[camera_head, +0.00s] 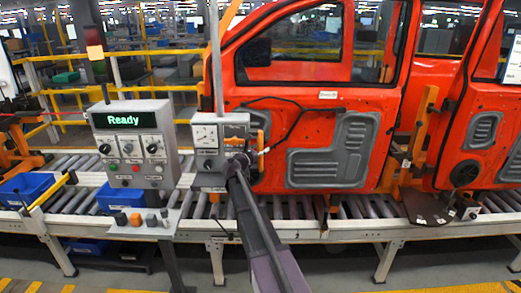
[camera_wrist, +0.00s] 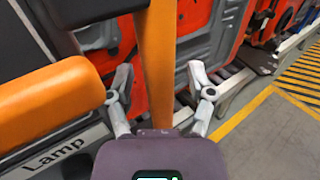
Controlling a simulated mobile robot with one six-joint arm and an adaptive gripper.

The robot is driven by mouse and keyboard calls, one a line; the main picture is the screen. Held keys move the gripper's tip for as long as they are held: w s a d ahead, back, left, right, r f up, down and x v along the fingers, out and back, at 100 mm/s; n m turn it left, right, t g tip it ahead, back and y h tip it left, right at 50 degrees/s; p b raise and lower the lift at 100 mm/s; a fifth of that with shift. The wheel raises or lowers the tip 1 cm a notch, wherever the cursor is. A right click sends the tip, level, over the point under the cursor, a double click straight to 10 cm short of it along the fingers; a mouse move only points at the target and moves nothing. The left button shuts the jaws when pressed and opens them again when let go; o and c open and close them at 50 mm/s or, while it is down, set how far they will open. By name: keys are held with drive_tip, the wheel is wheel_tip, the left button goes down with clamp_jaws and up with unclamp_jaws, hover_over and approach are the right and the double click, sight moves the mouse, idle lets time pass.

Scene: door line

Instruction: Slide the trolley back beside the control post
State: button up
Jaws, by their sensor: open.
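The control post (camera_head: 130,140), a grey panel with a lit "Ready" display, knobs and buttons, stands at the left in the head view. The trolley (camera_head: 207,160), a smaller grey box with a gauge and a tall pole, is just right of it, with a narrow gap between them in the picture. An upright orange handle (camera_head: 261,140) is at the trolley's right side. My gripper (camera_head: 240,160) is at the trolley's front right. In the wrist view my open gripper (camera_wrist: 160,78) has a finger on each side of the orange handle (camera_wrist: 156,45); contact is not visible.
An orange part (camera_wrist: 50,95) beside a "Lamp" label is close to my left finger. Behind the trolley is a red door (camera_head: 310,110) on the roller conveyor (camera_head: 370,207). A blue bin (camera_head: 25,188) is at the left. Yellow-striped floor (camera_wrist: 285,85) shows at the right.

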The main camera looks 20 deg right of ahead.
drive_tip(key=v, duration=1.2)
drive_tip(key=shift+f, duration=0.15)
idle(0.3)
drive_tip(key=s+a+f+m+g+y+b, duration=0.2)
drive_tip(key=s+f+m+g+y+b, duration=0.4)
drive_tip(key=s+f+m, duration=1.15)
drive_tip(key=s+a+f+m+g+y+b, duration=0.3)
drive_tip(key=s+a+f+m+y+b, duration=0.2)
drive_tip(key=s+a+f, duration=0.7)
drive_tip(key=shift+m+g+y, duration=0.4)
drive_tip(key=shift+m+y, duration=0.65)
drive_tip(key=shift+y, duration=0.95)
